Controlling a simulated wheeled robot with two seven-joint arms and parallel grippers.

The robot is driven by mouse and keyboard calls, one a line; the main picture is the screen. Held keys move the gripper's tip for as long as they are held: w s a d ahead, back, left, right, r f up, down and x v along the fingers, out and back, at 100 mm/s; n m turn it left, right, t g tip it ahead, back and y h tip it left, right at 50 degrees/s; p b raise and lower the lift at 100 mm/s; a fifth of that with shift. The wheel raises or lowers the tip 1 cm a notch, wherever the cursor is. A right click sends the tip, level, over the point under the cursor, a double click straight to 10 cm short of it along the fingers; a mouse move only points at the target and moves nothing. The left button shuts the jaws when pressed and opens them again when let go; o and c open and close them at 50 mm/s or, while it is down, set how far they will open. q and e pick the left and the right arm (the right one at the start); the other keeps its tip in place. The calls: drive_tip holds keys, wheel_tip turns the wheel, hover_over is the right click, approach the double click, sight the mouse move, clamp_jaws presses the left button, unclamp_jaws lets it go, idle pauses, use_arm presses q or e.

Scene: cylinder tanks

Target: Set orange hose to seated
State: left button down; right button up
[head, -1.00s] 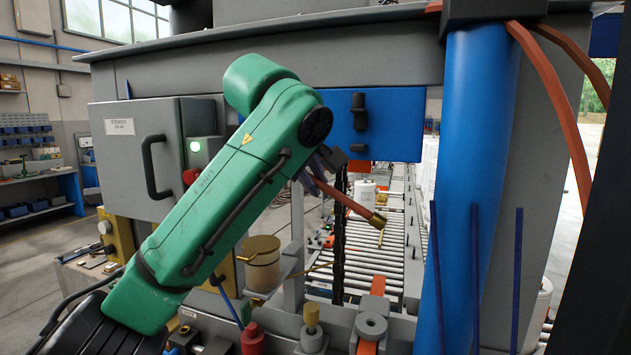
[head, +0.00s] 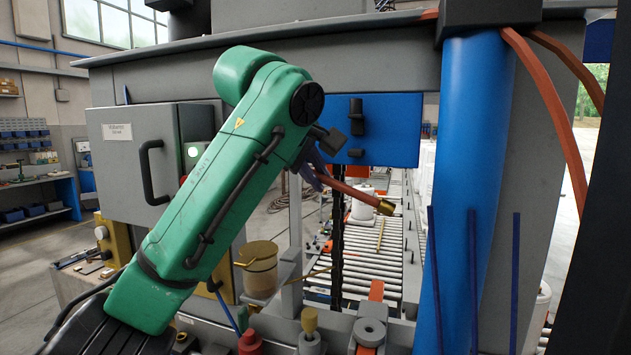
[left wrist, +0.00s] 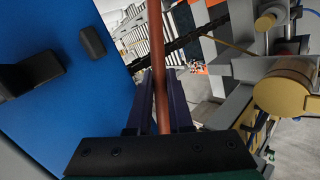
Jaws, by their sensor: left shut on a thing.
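The orange hose (head: 352,191) has a brass end fitting (head: 384,207) pointing right and slightly down. My left gripper (head: 318,174) is shut on the hose and holds it in the air in front of the blue panel's lower edge. In the left wrist view, the hose (left wrist: 157,45) runs upward between the dark fingers (left wrist: 160,98). The brass end is out of that view. A grey ring-shaped fitting (head: 370,331) sits low on the bench, below and apart from the hose end. I cannot tell where the hose seats. My right gripper is not in view.
A blue panel (head: 385,130) stands close behind the gripper. A large blue column (head: 475,130) stands to the right, with orange hoses (head: 545,95) beside it. A dark chain (head: 338,245) hangs below the panel. A brass-lidded canister (head: 259,272) stands left of it. A roller conveyor (head: 365,255) lies behind.

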use_arm(q)
drive_tip(key=c, duration=0.8)
unclamp_jaws()
drive_tip(key=shift+a, duration=0.1)
